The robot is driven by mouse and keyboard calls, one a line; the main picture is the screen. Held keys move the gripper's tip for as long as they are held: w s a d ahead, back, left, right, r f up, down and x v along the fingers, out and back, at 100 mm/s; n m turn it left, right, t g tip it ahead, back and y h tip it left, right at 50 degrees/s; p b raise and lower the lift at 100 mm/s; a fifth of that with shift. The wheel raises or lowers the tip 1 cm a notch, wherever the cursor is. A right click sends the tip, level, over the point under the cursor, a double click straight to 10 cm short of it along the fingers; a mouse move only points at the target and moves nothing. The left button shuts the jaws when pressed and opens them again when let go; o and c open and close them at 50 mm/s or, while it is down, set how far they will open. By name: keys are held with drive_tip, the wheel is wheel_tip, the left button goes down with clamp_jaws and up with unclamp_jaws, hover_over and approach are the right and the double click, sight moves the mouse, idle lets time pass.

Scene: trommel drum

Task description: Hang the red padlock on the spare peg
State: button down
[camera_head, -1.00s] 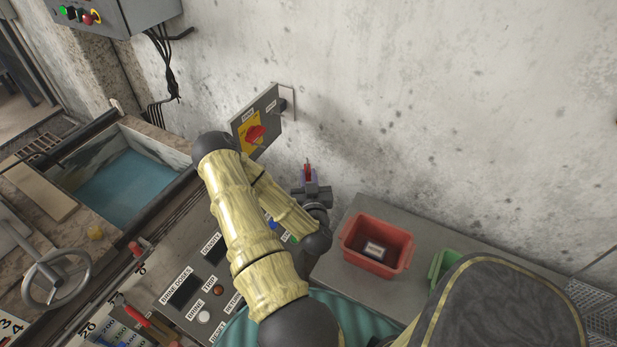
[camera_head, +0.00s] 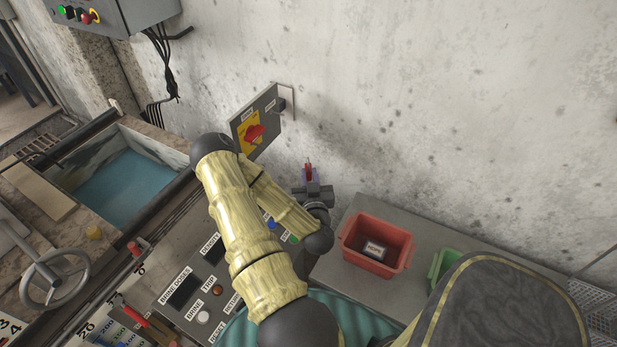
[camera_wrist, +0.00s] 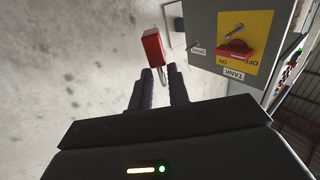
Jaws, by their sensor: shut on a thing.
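The red padlock (camera_wrist: 154,48) is in my gripper (camera_wrist: 160,82), with its metal shackle between the two dark fingers and its red body beyond the fingertips. In the head view the padlock (camera_head: 309,174) shows small above my gripper, in front of the wall. The grey switch panel (camera_head: 266,130) is up and left of it. In the wrist view a SPARE label (camera_wrist: 198,50) sits at the panel's left part, right of the padlock and apart from it. A dark stub (camera_head: 283,104) stands at the panel's right edge; I cannot tell whether it is the peg.
The panel carries a red rotary handle (camera_head: 255,134) on a yellow plate. A red bin (camera_head: 377,269) and a green bin (camera_head: 441,264) stand on the bench right of my arm. A labelled control console (camera_head: 190,310) lies below left. The wall beside the panel is bare.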

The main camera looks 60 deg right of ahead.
drive_tip(key=shift+s+b, duration=0.85)
drive_tip(key=shift+b, duration=1.05)
drive_tip(key=shift+s, duration=0.1)
drive_tip(key=shift+s+d+f, duration=0.1)
drive_tip(key=shift+s+d, duration=0.1)
drive_tip(key=shift+s, duration=0.55)
drive_tip(key=shift+s+b, duration=0.3)
drive_tip(key=shift+b, duration=0.1)
drive_tip(key=shift+s+r+p, duration=0.15)
drive_tip(key=shift+r+p, duration=0.05)
drive_tip(key=shift+p, duration=0.1)
